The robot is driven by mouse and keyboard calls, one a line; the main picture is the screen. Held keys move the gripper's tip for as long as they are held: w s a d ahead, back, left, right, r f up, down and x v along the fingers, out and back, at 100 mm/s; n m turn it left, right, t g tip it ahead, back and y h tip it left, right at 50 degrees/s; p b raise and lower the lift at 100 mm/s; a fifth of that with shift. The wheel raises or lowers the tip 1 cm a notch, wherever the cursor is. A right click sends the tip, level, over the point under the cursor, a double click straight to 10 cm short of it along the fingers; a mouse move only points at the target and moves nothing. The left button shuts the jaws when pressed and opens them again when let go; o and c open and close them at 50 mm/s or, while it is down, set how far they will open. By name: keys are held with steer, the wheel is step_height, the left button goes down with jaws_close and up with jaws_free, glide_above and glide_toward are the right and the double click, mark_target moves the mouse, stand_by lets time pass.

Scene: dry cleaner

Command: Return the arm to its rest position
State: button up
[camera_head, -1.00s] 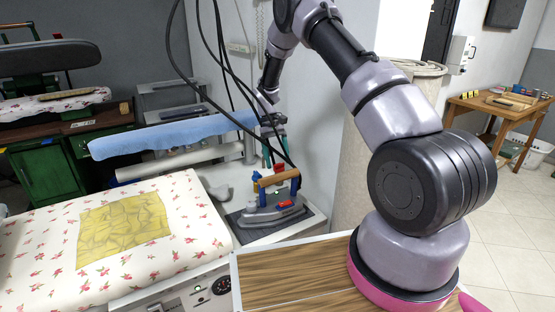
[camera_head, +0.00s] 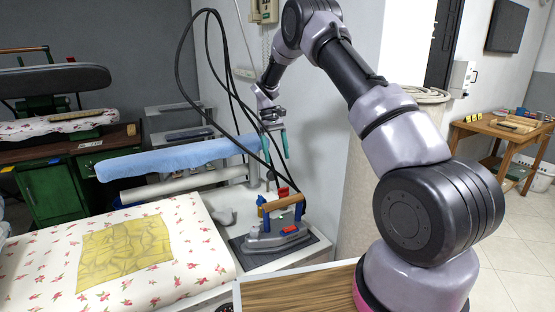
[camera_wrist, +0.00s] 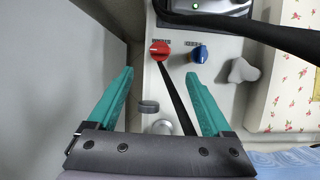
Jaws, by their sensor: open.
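My gripper (camera_head: 275,147) is open and empty, with teal fingers pointing down. It hangs above and behind the iron (camera_head: 277,238), which has a wooden handle and rests on a dark pad. In the wrist view my gripper (camera_wrist: 160,95) shows both fingers spread, with a red knob (camera_wrist: 160,50) and a blue knob (camera_wrist: 197,53) on the panel beyond. A dark cable passes between the fingers in that view. The cable hides part of the panel.
A floral ironing board with a yellow cloth (camera_head: 125,250) lies at left. A blue padded sleeve board (camera_head: 175,157) extends beside my gripper. Black cables (camera_head: 180,75) loop close to my arm. A grey wall stands close behind. A wooden table (camera_head: 505,130) is far right.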

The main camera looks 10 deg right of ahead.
steer(key=s+d+r+m+t+y, duration=0.1)
steer(key=s+d+r+m+t, duration=0.15)
steer(key=s+r, duration=0.7)
steer(key=s+d+r+m+t+y, duration=0.1)
steer(key=s+d+r+t, duration=0.2)
steer(key=r, duration=1.2)
steer(key=s+r+m+t, duration=0.2)
steer(key=s+t, duration=0.1)
steer(key=s, duration=0.8)
steer(key=s+d+r+m+t+y, duration=0.1)
steer(key=s+r+m+t, duration=0.1)
steer(key=s, duration=0.9)
steer(key=shift+s+r+t, duration=0.35)
steer(key=shift+r+t, duration=0.1)
steer(key=shift+r, duration=0.05)
steer(key=shift+c, duration=0.3)
